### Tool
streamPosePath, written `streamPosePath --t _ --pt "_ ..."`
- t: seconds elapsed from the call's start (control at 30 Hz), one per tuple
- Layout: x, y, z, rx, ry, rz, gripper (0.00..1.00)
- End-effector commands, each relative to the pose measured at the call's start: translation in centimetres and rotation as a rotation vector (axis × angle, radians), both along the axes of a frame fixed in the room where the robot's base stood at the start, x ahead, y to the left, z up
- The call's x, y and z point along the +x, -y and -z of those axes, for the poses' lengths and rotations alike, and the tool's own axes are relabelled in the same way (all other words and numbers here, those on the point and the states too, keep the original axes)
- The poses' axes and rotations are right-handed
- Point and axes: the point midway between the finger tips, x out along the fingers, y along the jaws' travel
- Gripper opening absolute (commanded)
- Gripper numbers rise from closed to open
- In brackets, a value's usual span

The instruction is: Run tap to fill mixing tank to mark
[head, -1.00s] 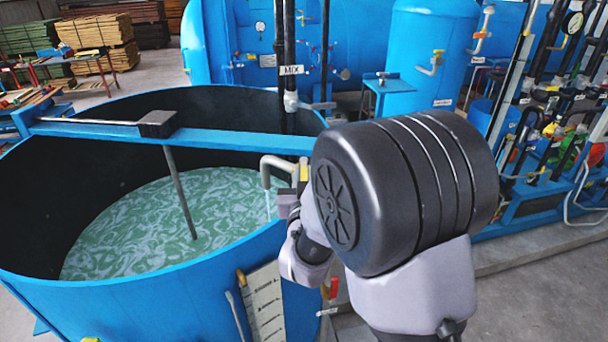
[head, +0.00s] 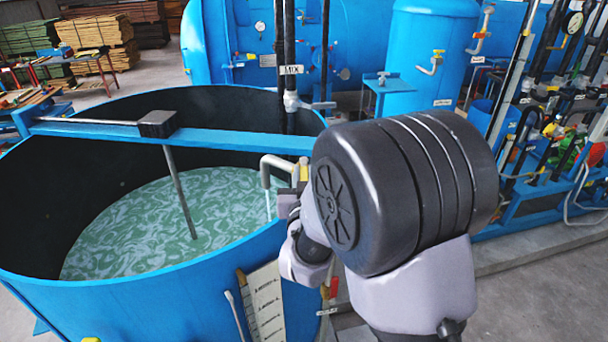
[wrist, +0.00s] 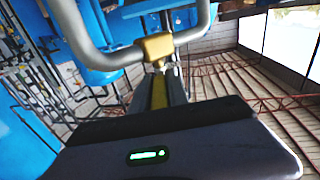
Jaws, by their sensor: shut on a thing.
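The blue mixing tank (head: 140,292) is open-topped and holds swirling green liquid (head: 150,220), its surface well below the rim. The grey tap (head: 272,163) hangs over the tank's right side, and a thin stream of water runs from its spout. A pale scale strip (head: 266,305) with several marks is on the tank's outer wall; its text is too small to read. My gripper (head: 290,203) is shut at the tap's yellow handle, mostly hidden behind my arm. In the wrist view the tap's yellow body (wrist: 158,46) and curved grey pipe are just ahead of my gripper (wrist: 160,92).
A blue beam (head: 225,140) with a stirrer shaft crosses the tank top. A black pipe labelled MIX stands behind the tap. Blue vessels (head: 425,60) stand at the back, and a rack of pipes and valves (head: 560,130) is at right. Grey floor is clear at lower right.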

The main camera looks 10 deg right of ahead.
Motion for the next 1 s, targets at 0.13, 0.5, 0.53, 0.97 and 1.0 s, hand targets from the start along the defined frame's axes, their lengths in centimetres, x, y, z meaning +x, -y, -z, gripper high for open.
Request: streamPosePath --t 0.13,0.5,0.53,0.97,1.0 --pt "0.0 0.0 -0.1 0.0 0.001 0.0 0.0" --pt "0.4 -1.1 0.7 -0.001 0.014 0.124 0.0" --pt "0.5 -1.3 0.7 0.0 0.014 0.155 0.0" --pt "1.0 -2.3 -0.2 -0.001 0.002 0.377 0.0" --pt "1.0 -2.3 -0.2 -0.001 0.002 0.377 0.0"
